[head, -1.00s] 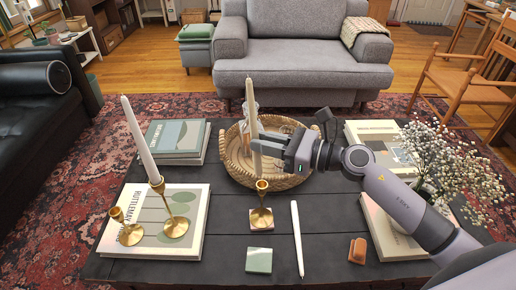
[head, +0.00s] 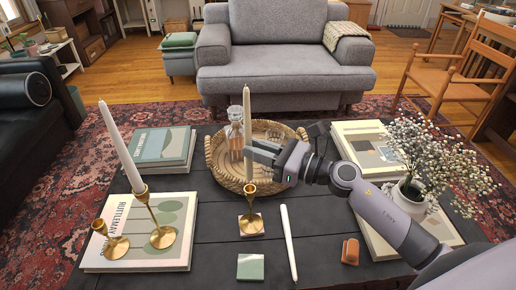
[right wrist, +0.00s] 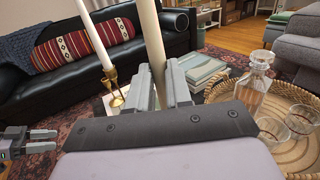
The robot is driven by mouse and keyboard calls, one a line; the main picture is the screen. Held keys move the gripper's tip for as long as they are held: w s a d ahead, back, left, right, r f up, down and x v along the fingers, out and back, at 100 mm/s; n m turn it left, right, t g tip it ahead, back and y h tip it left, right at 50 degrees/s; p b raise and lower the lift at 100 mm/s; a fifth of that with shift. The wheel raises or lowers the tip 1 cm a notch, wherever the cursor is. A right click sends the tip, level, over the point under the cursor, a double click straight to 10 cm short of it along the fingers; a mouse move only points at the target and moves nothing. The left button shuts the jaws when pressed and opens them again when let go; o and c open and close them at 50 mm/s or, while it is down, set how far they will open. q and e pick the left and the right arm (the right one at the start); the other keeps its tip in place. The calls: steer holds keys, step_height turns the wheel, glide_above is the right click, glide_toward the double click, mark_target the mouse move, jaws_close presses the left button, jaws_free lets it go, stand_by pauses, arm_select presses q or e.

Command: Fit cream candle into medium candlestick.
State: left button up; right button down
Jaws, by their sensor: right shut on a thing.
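The cream candle (head: 247,115) stands upright in my right gripper (head: 255,152), which is shut on its lower part. In the right wrist view the candle (right wrist: 152,45) rises between the fingers (right wrist: 165,90). The brass medium candlestick (head: 250,215) stands on a pale coaster. The candle's lower end is in line with its cup, at or just above the rim; I cannot tell whether it is inside. My left gripper (right wrist: 40,141) shows at the left edge of the right wrist view, open and empty; it is not in the head view.
A brass candlestick with a white candle (head: 121,145) and a small empty one (head: 110,243) stand on a book at left. A wicker tray (head: 222,170) with a decanter (head: 236,130) lies behind. A loose white candle (head: 289,243), green block (head: 250,267) and flower vase (head: 408,197) are nearby.

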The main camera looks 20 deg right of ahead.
mark_target(252, 169)
step_height(252, 169, down, 3)
steer(key=shift+b, duration=1.2)
steer(key=shift+f, duration=0.1)
steer(key=shift+f+b, duration=0.1)
steer(key=shift+b, duration=0.2)
steer(key=shift+s+d+f+b, duration=0.1)
steer(key=shift+s+f+b, duration=0.05)
steer(key=shift+f+b, duration=0.65)
steer(key=shift+s+f+b, duration=0.15)
steer(key=shift+f+b, duration=0.5)
steer(key=shift+b, duration=0.25)
steer(key=shift+w, duration=0.1)
stand_by(0.3)
